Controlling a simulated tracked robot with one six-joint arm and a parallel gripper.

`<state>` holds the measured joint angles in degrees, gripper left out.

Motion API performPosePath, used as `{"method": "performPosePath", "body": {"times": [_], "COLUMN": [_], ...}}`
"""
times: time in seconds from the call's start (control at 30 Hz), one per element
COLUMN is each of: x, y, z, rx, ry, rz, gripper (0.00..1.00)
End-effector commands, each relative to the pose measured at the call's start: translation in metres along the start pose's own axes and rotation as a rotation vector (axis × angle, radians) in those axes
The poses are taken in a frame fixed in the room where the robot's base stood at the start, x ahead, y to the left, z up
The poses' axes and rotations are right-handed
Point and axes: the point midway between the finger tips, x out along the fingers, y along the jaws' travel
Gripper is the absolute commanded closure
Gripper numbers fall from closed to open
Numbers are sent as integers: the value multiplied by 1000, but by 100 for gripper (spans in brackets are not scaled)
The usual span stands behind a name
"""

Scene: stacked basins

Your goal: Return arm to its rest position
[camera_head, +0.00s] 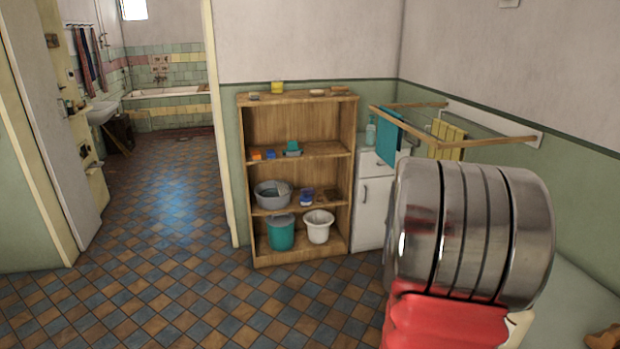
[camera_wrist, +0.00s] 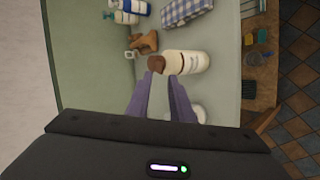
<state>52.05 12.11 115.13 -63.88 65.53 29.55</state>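My gripper (camera_wrist: 160,80) shows in the wrist view with its two purple-grey fingers apart. Nothing shows held between them. A white bottle (camera_wrist: 190,62) with a brown cap lies in the picture just beyond the fingertips; I cannot tell whether they touch it. My gripper is not recognisable in the head view. There, a large shiny ribbed metal shape (camera_head: 470,232), like stacked basins, fills the near right. A red thing (camera_head: 440,322) shows below it. I cannot tell what carries them.
A wooden shelf (camera_head: 299,151) with basins and buckets stands ahead. A wall drying rack (camera_head: 490,142) with cloths is at right. The wrist view shows pump bottles (camera_wrist: 128,10), a checked cloth (camera_wrist: 186,12) and a brown object (camera_wrist: 143,42). Tiled floor (camera_head: 150,290) at left is clear.

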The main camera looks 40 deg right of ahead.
Motion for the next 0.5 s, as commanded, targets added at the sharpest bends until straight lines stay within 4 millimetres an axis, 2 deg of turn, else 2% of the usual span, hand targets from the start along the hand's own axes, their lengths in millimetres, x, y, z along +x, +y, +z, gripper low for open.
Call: {"method": "performPosePath", "body": {"times": [0.33,0.5], "x": [0,3], "y": [-4,-38], "z": [-1,15], "rx": [-39,-96], "ry": [4,-28], "rz": [-14,-120], "gripper": [80,80]}}
